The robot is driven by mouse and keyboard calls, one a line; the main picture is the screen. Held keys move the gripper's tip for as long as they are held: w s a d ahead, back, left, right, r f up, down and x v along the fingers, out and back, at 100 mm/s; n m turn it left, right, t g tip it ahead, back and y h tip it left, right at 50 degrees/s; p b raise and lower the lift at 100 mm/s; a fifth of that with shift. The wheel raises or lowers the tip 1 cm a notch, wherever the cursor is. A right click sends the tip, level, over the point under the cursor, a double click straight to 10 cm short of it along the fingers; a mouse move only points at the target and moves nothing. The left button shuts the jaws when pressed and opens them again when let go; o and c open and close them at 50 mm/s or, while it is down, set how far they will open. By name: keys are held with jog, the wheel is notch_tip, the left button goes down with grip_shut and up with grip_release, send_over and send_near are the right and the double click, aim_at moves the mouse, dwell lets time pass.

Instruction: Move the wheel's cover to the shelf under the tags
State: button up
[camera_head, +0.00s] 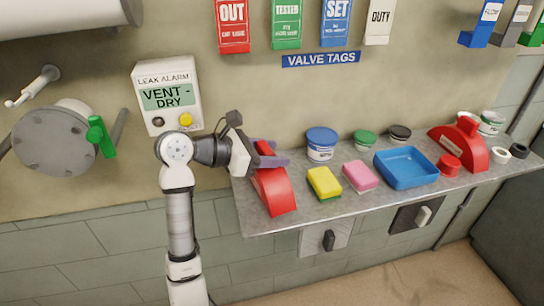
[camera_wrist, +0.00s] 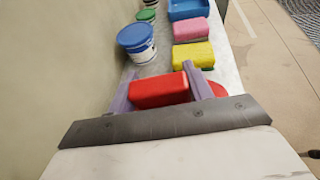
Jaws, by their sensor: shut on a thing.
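The red wheel cover (camera_head: 275,192), a curved half-disc with a raised grip, is at the left end of the grey shelf (camera_head: 330,207), below the VALVE TAGS sign (camera_head: 321,59). My gripper (camera_head: 270,155) is shut on the cover's top grip. In the wrist view the red grip (camera_wrist: 160,91) sits between the two purple fingers of my gripper (camera_wrist: 160,88). The cover looks upright, over the shelf top. I cannot tell whether its bottom touches the shelf. A grey round valve (camera_head: 55,140) with a green handle (camera_head: 100,137) is bare on the wall at left.
Beside the cover stand a blue-lidded tub (camera_head: 321,144), a yellow sponge (camera_head: 324,183), a pink sponge (camera_head: 360,176) and a blue tray (camera_head: 406,168). A second red cover (camera_head: 462,145) stands farther right. The leak alarm box (camera_head: 167,95) is behind my arm.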

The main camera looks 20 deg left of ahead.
jog(key=shift+w+f, duration=0.15)
jog(key=shift+f, duration=0.1)
jog(key=o, duration=1.2)
jog(key=shift+r, duration=0.1)
